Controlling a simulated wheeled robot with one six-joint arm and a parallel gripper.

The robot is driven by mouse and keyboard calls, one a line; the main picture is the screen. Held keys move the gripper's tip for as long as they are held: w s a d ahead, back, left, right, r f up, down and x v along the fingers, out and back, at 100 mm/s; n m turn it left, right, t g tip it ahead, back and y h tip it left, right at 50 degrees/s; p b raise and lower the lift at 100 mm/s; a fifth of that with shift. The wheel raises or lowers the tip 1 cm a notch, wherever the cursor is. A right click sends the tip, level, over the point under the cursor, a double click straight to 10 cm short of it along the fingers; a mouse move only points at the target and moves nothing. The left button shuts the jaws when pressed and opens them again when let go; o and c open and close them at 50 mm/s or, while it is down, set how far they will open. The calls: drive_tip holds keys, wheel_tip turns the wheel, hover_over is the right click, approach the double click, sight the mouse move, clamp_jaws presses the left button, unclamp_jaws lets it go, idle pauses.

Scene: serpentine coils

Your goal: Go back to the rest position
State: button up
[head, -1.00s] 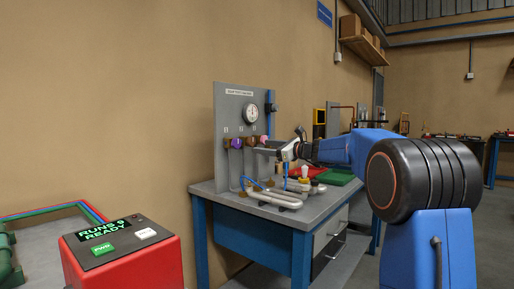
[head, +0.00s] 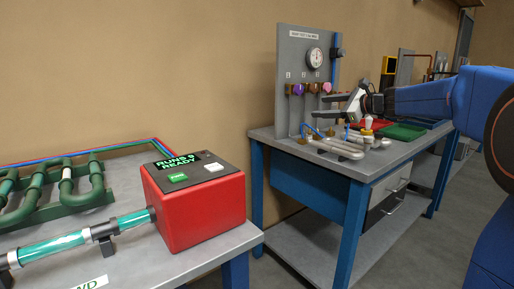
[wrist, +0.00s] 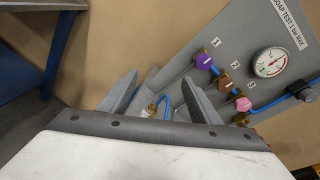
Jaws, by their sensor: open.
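My gripper (head: 318,106) is open and empty, in front of the grey test panel (head: 288,60) on the blue-legged bench. My blue arm reaches in from the right of the head view. In the wrist view the two fingers of my gripper (wrist: 160,78) are spread apart, with nothing held between them. A bent blue tube and a light fitting show beyond them. The panel's purple knob (wrist: 204,60), brown knob and pink knob (wrist: 243,103) lie to the right of the fingers, apart from them.
A red box (head: 196,213) reading "RUNS" and "READY" stands on a nearer table beside green serpentine pipes (head: 97,178). Grey floor is open at the right.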

drive_tip(key=s+a+f+n+g+h, duration=0.25)
drive_tip(key=s+f+n, duration=0.35)
drive_tip(key=s, duration=0.7)
drive_tip(key=s+a+f+n+g+h, duration=0.1)
drive_tip(key=s+a+f+n+g, duration=0.3)
drive_tip(key=s+f, duration=0.7)
drive_tip(key=s+d+f+n+h, duration=0.2)
drive_tip(key=s+f, duration=0.3)
drive_tip(key=s, duration=0.3)
drive_tip(key=s+d+f+n+h, duration=0.2)
drive_tip(key=s+f+n, duration=0.3)
drive_tip(key=s, duration=0.4)
drive_tip(key=s+d+f+n+h, duration=0.2)
drive_tip(key=s+d+f+n, duration=0.2)
drive_tip(key=s, duration=0.5)
drive_tip(key=shift+s+d+f+g+h, duration=0.2)
drive_tip(key=shift+d+f+g+h, duration=0.2)
drive_tip(key=shift+f, duration=0.3)
